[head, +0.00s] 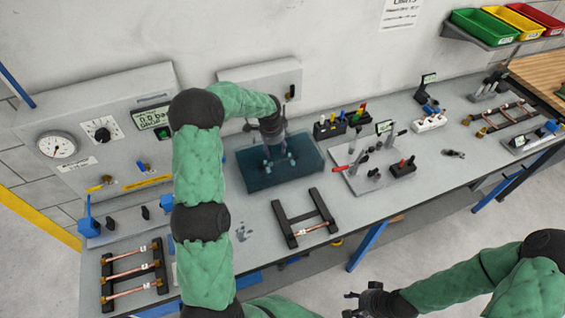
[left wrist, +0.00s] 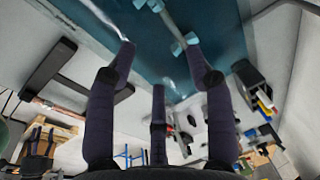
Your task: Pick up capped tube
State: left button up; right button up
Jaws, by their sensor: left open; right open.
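A teal, see-through tank (head: 256,182) stands at the middle of the bench. In it lies a capped tube (head: 279,164), tinted blue, with light fittings at its ends. My left gripper (head: 274,150) is over the tank, pointing down, with its fingers close above the tube and partly hiding it. In the left wrist view the open fingers (left wrist: 160,62) have nothing between them, and the capped tube (left wrist: 172,22) with pale blue ends shows just beyond the fingertips. My right gripper (head: 368,298) is open and empty, low in front of the bench.
A black rack (head: 290,239) with one copper tube stands in front of the tank. Another rack (head: 106,290) with several copper tubes is at the left. A gauge panel (head: 80,130) stands behind. A grey fixture plate (head: 352,182) with red-handled clamps is right of the tank.

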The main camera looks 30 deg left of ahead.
pick_arm(q)
jog(key=w+f, duration=0.2)
send_over(279, 162)
jog(key=s, duration=0.1)
jog(key=shift+s+f, duration=0.1)
jog(key=shift+f, duration=2.8)
jog(key=shift+w+a+f, duration=0.1)
jog(key=shift+w+f, duration=0.15)
jog(key=shift+f, duration=0.8)
jog(key=shift+w+f, duration=0.2)
jog(key=shift+f, duration=0.8)
jog(key=shift+c, duration=0.3)
grip_shut()
